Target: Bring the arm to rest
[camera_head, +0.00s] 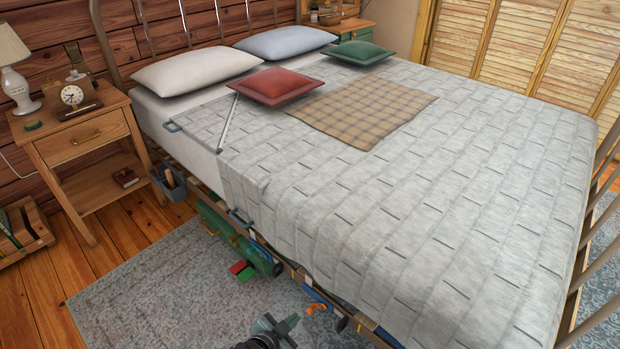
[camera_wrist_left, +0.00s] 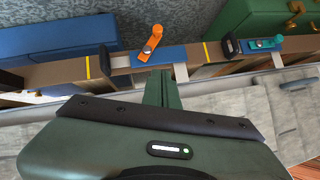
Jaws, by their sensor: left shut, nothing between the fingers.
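My left gripper (camera_head: 277,325) shows at the bottom of the head view, beside the near side of the bed and low against the bed rail. Its green fingers (camera_wrist_left: 160,88) are shut with nothing between them in the left wrist view. An orange lever (camera_wrist_left: 152,42) on a blue plate is just beyond the fingertips, and a gap seems to show between them. The orange lever also shows in the head view (camera_head: 316,308), right of the gripper. My right gripper is in neither view.
The bed (camera_head: 400,210) with its grey quilt fills the right. A nightstand (camera_head: 85,140) stands at the left. The rug (camera_head: 150,295) has clear room left of the gripper.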

